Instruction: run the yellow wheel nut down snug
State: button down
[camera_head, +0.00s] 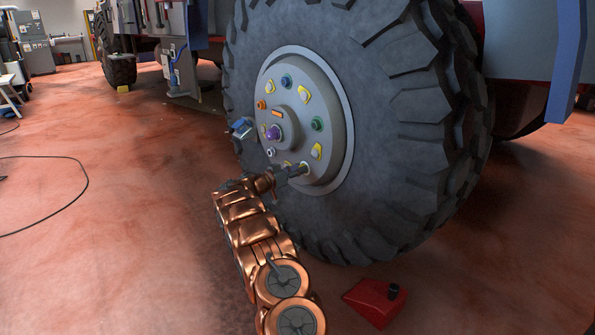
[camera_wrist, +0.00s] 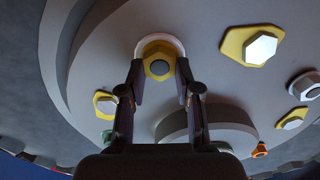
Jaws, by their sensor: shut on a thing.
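The yellow wheel nut (camera_wrist: 159,62) shows in the wrist view at the upper middle, on the grey wheel hub (camera_wrist: 215,85). A pale ring shows around its upper side and a grey round end at its centre. My gripper (camera_wrist: 159,72) is shut on this nut, one finger on each side. In the head view my gripper (camera_head: 302,170) reaches the lower part of the hub (camera_head: 335,135) and largely hides the nut. How far the nut sits from the hub face is hard to tell.
Other yellow pieces with silver hex heads (camera_wrist: 261,48) sit around the hub. A white nut (camera_wrist: 306,86), an orange nut (camera_head: 261,105), a green nut (camera_head: 317,124) and a purple centre piece (camera_head: 273,132) stand nearby. A red block (camera_head: 373,302) lies by the tyre (camera_head: 415,140). Floor at left is mostly open, with a cable (camera_head: 85,185).

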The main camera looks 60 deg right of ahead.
jog(key=shift+w+a, duration=0.15)
jog(key=shift+w, duration=0.05)
jog(key=c, duration=0.9)
grip_release()
jog(key=shift+c, duration=0.2)
jog(key=shift+o, duration=0.7)
jog(key=shift+s, duration=0.15)
jog(key=v, duration=1.1)
jog(key=shift+a, duration=0.4)
